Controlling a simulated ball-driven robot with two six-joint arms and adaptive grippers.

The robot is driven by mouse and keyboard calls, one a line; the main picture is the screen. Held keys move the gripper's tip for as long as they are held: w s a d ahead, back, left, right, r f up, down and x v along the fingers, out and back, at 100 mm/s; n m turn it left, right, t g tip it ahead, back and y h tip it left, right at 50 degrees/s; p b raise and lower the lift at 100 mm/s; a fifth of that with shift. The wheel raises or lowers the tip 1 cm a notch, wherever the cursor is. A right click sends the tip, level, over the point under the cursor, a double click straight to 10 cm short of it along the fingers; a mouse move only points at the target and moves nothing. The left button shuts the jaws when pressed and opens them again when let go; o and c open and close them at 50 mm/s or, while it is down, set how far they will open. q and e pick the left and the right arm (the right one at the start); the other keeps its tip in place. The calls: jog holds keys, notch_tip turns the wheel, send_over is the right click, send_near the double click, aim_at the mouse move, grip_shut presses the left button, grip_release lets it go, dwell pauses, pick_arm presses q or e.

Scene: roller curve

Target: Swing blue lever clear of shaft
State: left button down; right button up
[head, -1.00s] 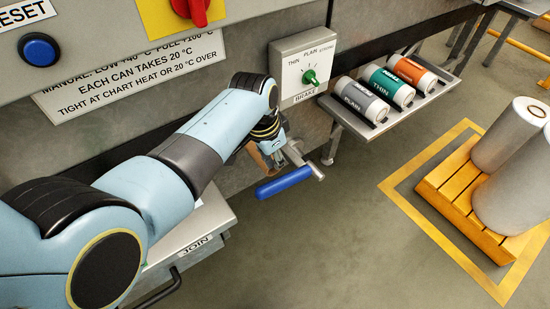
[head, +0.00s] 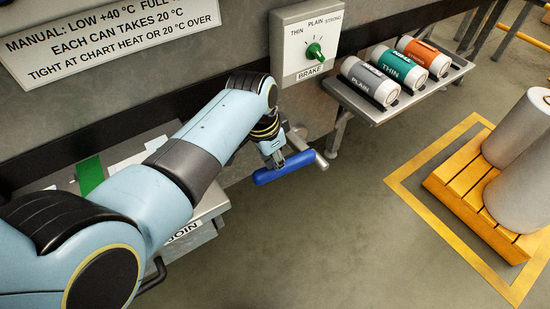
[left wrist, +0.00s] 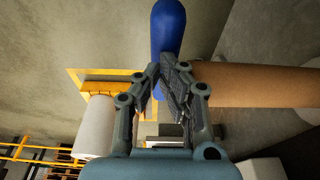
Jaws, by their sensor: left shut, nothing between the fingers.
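The blue lever handle (head: 283,169) sticks out to the left from a grey metal end piece (head: 321,161) in the head view, low in front of the machine. My left gripper (head: 277,160) is right above and against the handle in that view, its tips partly hidden. In the left wrist view the blue handle (left wrist: 168,30) is at the top, just beyond the tips of my left gripper (left wrist: 163,68). The fingers are closed together and empty. I cannot tell whether they touch the handle. A brown tube (left wrist: 250,85), perhaps on the shaft, runs to the right of the tips.
A brake panel (head: 285,70) with a green knob is above the lever. A shelf (head: 372,112) holds grey, green and orange cans. A yellow pallet (head: 465,205) with white rolls stands right. A JOIN table (head: 205,212) is below my arm. The middle floor is clear.

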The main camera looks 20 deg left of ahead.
pick_arm(q)
jog(key=shift+s+a+f+t+h, duration=0.15)
jog(key=shift+s+f+t+h, duration=0.1)
jog(key=shift+f+t, duration=0.1)
jog(key=shift+s+a+f+t+h, duration=0.1)
jog(key=shift+a+f+t+h, duration=0.05)
jog(key=shift+f+t+h, duration=0.15)
notch_tip(320, 180, up, 5)
jog(key=p, duration=0.5)
jog(key=shift+w+r, duration=0.1)
jog(key=shift+r, duration=0.1)
jog(key=p+v, duration=0.1)
jog(key=v, duration=0.7)
jog(key=shift+r, duration=0.2)
